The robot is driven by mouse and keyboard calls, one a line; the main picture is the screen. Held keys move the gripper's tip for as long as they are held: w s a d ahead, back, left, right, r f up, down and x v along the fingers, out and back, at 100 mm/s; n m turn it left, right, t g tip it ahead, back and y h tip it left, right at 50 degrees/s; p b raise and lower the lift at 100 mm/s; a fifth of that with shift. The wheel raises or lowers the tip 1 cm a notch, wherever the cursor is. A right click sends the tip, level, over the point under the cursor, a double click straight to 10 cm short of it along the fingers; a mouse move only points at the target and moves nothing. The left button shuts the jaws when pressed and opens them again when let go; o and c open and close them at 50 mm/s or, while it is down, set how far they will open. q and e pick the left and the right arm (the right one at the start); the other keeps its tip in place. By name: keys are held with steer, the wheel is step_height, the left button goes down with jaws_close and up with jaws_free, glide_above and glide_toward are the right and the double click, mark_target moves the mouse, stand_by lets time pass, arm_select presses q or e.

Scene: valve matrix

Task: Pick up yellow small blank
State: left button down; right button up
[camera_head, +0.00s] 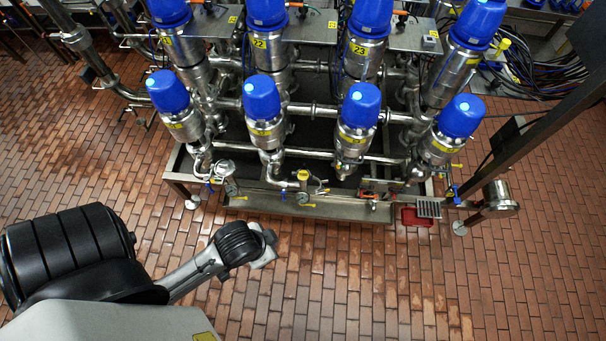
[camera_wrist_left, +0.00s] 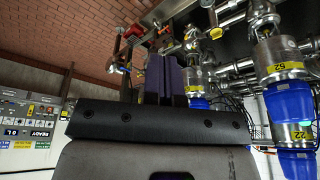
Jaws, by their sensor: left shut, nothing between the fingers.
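Several small yellow pieces show along the front of the valve rig in the head view, including one at the front edge (camera_head: 310,205) and one by the front pipe (camera_head: 303,175). I cannot tell which of them is the yellow small blank. A small yellow part (camera_wrist_left: 215,32) also shows on the pipework in the left wrist view. My left arm comes in from the left in the head view, its end over the brick floor in front of the rig. In the left wrist view my left gripper (camera_wrist_left: 166,78) is shut and empty, its fingers together. My right gripper is not in view.
The rig has steel valves with blue caps (camera_head: 262,98) and pipes close together. A red tray (camera_head: 416,217) sits at its front right. A metal post (camera_head: 535,130) slants up at the right. The brick floor (camera_head: 350,280) in front is clear.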

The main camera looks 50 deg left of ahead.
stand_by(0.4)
arm_select(q)
steer(key=c, duration=0.5)
jaws_free()
steer(key=shift+c, duration=0.2)
